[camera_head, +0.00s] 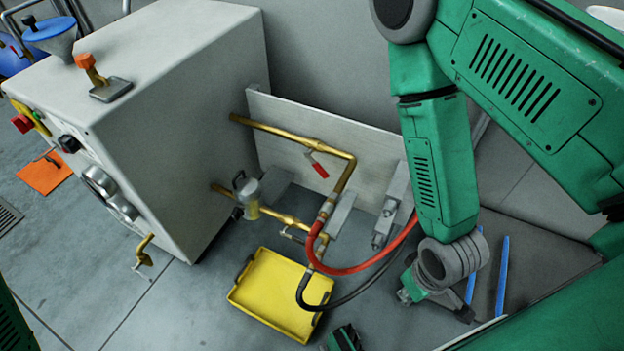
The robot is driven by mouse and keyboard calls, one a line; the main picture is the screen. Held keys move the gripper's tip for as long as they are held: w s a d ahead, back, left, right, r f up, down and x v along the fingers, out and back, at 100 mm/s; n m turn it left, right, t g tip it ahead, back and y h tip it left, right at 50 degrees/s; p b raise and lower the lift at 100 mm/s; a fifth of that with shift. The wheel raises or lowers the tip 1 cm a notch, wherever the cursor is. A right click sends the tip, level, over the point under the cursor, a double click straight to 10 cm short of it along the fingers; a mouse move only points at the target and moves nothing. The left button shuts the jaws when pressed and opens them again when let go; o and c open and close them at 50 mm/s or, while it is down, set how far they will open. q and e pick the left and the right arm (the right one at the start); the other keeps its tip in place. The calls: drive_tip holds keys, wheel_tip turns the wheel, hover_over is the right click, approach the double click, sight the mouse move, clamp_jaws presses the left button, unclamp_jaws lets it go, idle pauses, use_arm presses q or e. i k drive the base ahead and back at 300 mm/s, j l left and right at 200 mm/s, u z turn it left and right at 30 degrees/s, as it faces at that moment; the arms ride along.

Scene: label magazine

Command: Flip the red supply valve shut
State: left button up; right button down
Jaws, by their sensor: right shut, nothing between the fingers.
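The red supply valve handle (318,167) sits on the upper brass pipe (285,133), in front of a pale back panel. The handle slants down and to the right, at an angle to the pipe rather than along it. My right arm comes down from the upper right. My right gripper (463,312) is low, to the right of and below the valve, well apart from it. It is shut and empty, and its fingers are partly hidden by the wrist. My left gripper is out of view.
A red hose (362,268) and a black hose (345,300) loop between the pipes and my right wrist. A yellow tray (272,292) lies on the floor below. A grey cabinet (190,130) stands at left. Blue bars (502,275) lie at right.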

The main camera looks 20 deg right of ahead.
sight(325, 174)
drive_tip(key=k+j+z, duration=0.1)
drive_tip(key=j, duration=0.3)
drive_tip(key=k+j, duration=0.15)
drive_tip(key=j, duration=0.25)
drive_tip(key=k+j+z, duration=0.15)
drive_tip(key=j, duration=0.3)
drive_tip(key=i+j+z, duration=0.1)
drive_tip(key=j, duration=0.3)
drive_tip(key=i+j+z, duration=0.1)
drive_tip(key=j, duration=0.3)
drive_tip(key=i+j+z, duration=0.1)
drive_tip(key=j, duration=0.3)
drive_tip(key=i+j+z, duration=0.1)
drive_tip(key=i+j, duration=0.25)
drive_tip(key=i+l, duration=0.4)
